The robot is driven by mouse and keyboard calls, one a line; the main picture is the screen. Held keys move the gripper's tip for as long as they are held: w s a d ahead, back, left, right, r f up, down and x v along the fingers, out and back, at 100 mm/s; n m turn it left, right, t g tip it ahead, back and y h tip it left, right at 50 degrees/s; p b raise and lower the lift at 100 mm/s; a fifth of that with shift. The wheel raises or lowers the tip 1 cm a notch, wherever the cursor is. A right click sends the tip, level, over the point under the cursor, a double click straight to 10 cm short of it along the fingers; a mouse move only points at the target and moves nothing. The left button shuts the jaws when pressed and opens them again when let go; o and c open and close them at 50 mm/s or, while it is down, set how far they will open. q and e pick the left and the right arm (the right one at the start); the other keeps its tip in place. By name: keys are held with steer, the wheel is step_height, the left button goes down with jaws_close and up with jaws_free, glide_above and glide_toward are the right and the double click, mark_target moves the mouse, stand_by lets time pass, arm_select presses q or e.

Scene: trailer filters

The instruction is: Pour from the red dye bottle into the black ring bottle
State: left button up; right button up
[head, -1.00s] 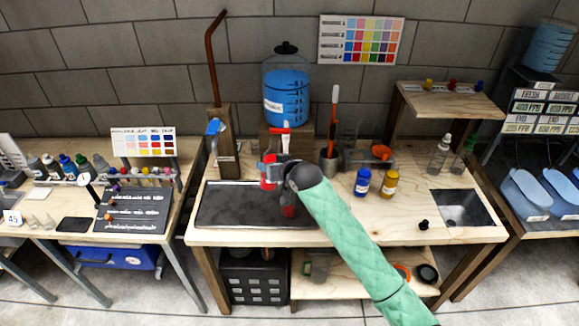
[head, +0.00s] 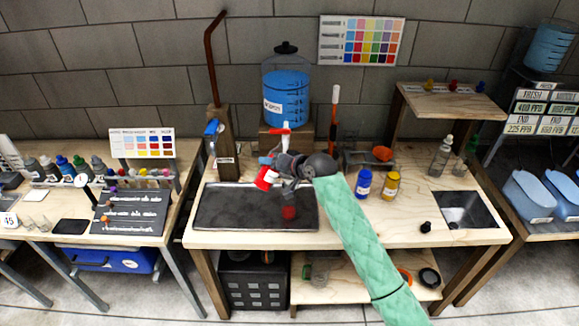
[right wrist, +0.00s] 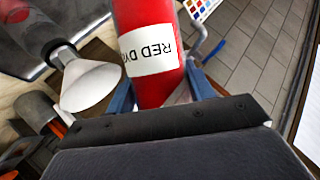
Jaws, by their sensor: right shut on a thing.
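The red dye bottle (head: 264,179) is red with a white label. It is tilted above the black tray, and its label reads "RED DY" in the right wrist view (right wrist: 146,60). My right gripper (head: 283,168) is shut around it. In the right wrist view a white funnel (right wrist: 91,86) appears to sit at this bottle's neck (right wrist: 62,54). The dye bottle's mouth and any stream are not visible. My left gripper is not in view.
The black tray (head: 225,208) lies on the wooden bench. A blue water jug (head: 286,95) stands behind. A blue bottle (head: 363,184) and a yellow one (head: 391,186) stand to the right, near a small sink (head: 463,208). The bench front right is mostly clear.

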steer(key=shift+f, duration=0.1)
steer(key=shift+m, duration=0.3)
steer(key=shift+s+a, duration=0.1)
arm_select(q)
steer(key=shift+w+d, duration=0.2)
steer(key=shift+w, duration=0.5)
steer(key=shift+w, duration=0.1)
arm_select(e)
steer(key=shift+y, duration=0.3)
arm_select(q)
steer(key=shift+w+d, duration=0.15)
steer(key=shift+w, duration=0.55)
arm_select(e)
steer(key=shift+m, duration=0.3)
arm_select(q)
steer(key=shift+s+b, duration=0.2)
steer(key=shift+b, duration=0.1)
arm_select(e)
steer(key=shift+s+a+g, duration=0.1)
steer(key=shift+a+g, duration=0.05)
steer(key=shift+g, duration=0.15)
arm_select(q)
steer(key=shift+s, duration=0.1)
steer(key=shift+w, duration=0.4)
arm_select(e)
steer(key=shift+a, duration=0.1)
